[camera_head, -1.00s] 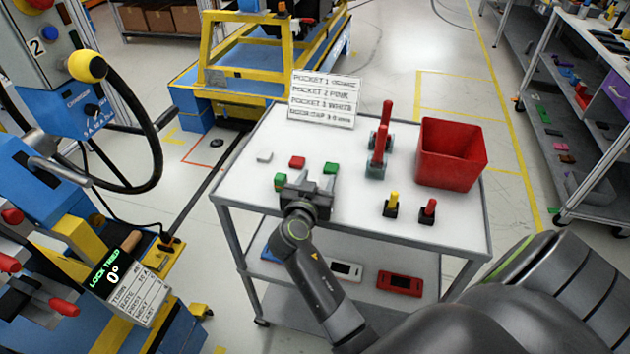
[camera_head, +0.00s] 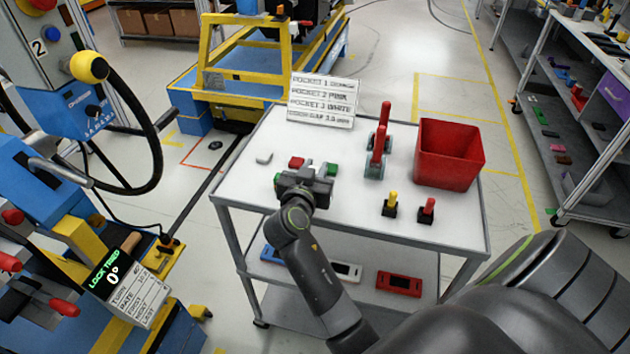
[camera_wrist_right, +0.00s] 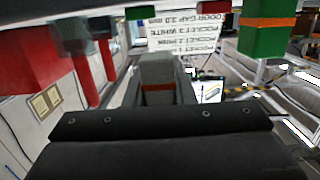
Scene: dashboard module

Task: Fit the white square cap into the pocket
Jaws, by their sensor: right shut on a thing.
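A small white piece (camera_head: 264,157) lies on the cart top at the left in the head view; I cannot tell whether it is square. My right gripper (camera_head: 307,171) is low over the cart top, in front of a red block (camera_head: 296,162). In the right wrist view, the right gripper (camera_wrist_right: 157,78) is shut on a grey block (camera_wrist_right: 158,66) with an orange-brown band. I cannot tell whether this is the white cap in shade. A green block (camera_head: 332,170) is to the right of the gripper. No pocket can be made out. My left gripper is not in view.
The cart top (camera_head: 350,215) also bears a sign (camera_head: 322,100), a red-handled clamp (camera_head: 379,145), a red bin (camera_head: 449,153), and yellow (camera_head: 390,205) and red (camera_head: 427,208) switches. A green block with an orange band (camera_wrist_right: 268,28) stands close to the gripper. The front middle is clear.

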